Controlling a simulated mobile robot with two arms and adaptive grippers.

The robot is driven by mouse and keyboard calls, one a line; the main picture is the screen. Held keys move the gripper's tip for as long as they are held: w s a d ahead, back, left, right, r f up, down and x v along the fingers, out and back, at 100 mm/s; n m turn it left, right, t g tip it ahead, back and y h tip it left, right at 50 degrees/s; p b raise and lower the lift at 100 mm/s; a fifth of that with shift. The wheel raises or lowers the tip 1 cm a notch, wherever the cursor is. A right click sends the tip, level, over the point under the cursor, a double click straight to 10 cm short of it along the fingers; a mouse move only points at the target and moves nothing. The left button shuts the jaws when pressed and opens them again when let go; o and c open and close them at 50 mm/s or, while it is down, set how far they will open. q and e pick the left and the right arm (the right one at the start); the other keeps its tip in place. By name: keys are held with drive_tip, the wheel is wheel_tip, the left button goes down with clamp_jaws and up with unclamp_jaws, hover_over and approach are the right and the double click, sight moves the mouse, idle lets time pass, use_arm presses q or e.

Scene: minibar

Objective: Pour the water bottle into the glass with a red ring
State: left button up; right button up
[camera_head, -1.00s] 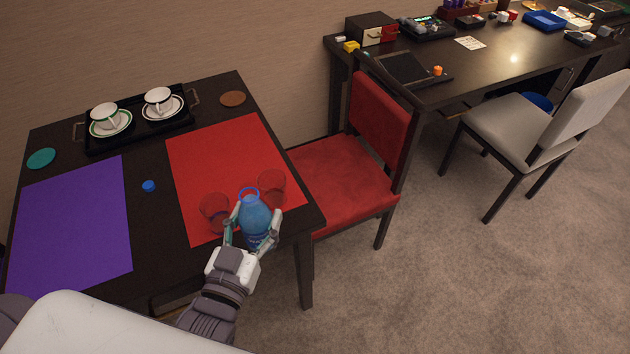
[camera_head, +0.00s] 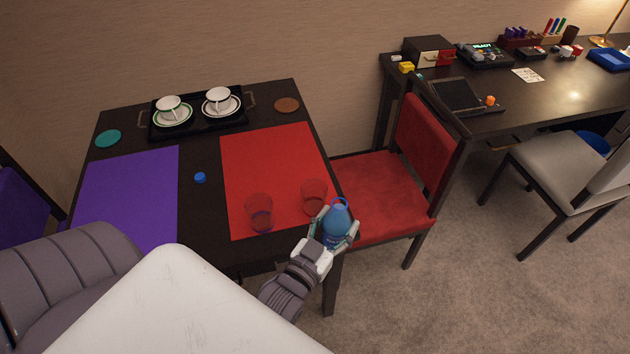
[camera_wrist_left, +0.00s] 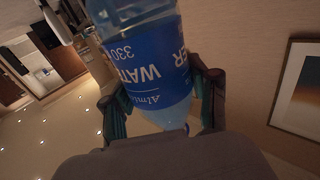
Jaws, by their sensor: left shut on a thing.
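My left gripper (camera_head: 333,232) is shut around the blue water bottle (camera_head: 338,218) at the table's near right corner. The bottle is roughly upright with its mouth up and no cap visible. In the left wrist view the bottle (camera_wrist_left: 150,65) fills the middle between the fingers, its label upside down. Two clear glasses stand on the red mat left of the bottle: a nearer left glass (camera_head: 259,212), purplish near its base, and a right glass (camera_head: 313,196) close beside the bottle. Against the red mat I cannot tell which has a red ring. My right gripper is out of view.
A blue cap (camera_head: 200,177) lies between the red mat (camera_head: 270,160) and purple mat (camera_head: 130,195). A black tray (camera_head: 197,125) with two cups is at the back. A red chair (camera_head: 375,195) stands close right of the table.

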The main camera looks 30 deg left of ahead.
use_arm(q)
drive_tip(key=w+a+f+n+y+p, duration=0.1)
drive_tip(key=w+a+f+p, duration=0.1)
drive_tip(key=w, duration=0.4)
drive_tip(key=shift+a+f+y+p, duration=0.15)
drive_tip(key=shift+f+y+p, duration=0.15)
drive_tip(key=shift+f+p, duration=0.8)
drive_tip(key=shift+f, duration=0.2)
drive_tip(key=shift+r, duration=0.1)
drive_tip(key=n+g+p, duration=0.1)
drive_tip(key=r+n+h+p, duration=0.1)
drive_tip(key=n+p, duration=0.1)
drive_tip(key=a+r+n+g+p, duration=0.1)
drive_tip(key=n+p, duration=0.1)
drive_tip(key=shift+w+g, duration=0.25)
drive_tip(key=shift+g, duration=0.05)
drive_tip(key=shift+a+r+n+h+p, duration=0.25)
drive_tip(key=shift+r+n+h+p, duration=0.1)
drive_tip(key=shift+n+p, duration=0.3)
drive_tip(key=shift+f+g+b, duration=0.3)
drive_tip(key=shift+f+b, duration=0.15)
drive_tip(key=shift+f, duration=0.05)
